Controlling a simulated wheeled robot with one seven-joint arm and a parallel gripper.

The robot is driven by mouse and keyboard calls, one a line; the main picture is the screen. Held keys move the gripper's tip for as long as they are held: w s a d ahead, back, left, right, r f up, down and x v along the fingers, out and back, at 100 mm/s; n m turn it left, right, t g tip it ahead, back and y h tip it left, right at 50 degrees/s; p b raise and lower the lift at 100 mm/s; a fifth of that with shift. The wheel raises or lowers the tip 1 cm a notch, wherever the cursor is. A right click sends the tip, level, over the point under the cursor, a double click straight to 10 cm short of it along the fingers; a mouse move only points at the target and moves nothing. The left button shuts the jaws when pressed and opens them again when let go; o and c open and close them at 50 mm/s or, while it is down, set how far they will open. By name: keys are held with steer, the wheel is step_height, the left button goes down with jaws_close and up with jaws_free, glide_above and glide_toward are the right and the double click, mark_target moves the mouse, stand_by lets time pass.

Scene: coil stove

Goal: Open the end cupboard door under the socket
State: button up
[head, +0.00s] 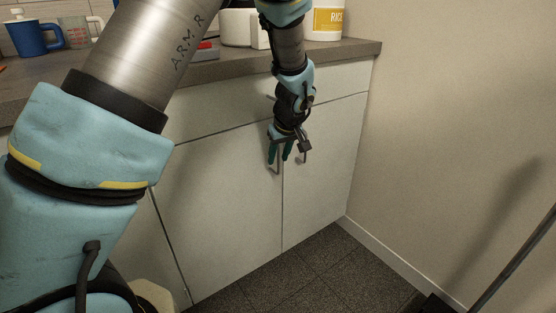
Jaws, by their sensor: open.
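The end cupboard door (325,170) is the pale right-hand door under the counter, beside the wall. It looks shut, flush with the neighbouring door (225,205). My gripper (280,157) points down in front of the gap between the two doors, near their upper edges. Its teal fingers are apart with no object visible between them. A bar handle shows beside the fingers at the left door's edge, and another thin bar shows just right of the gripper; the gripper partly hides both. I cannot tell whether the fingers touch either handle. No socket is in view.
A drawer front (340,82) sits above the doors, under the grey countertop (345,50). A rice canister (323,22), a white mug (238,27) and a blue mug (38,36) stand on top. The plain wall (450,130) closes the right side. Dark tiled floor (310,275) is clear before the doors.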

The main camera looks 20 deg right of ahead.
steer(key=shift+w+f, duration=0.25)
steer(key=shift+f, duration=0.35)
jaws_close()
stand_by(1.1)
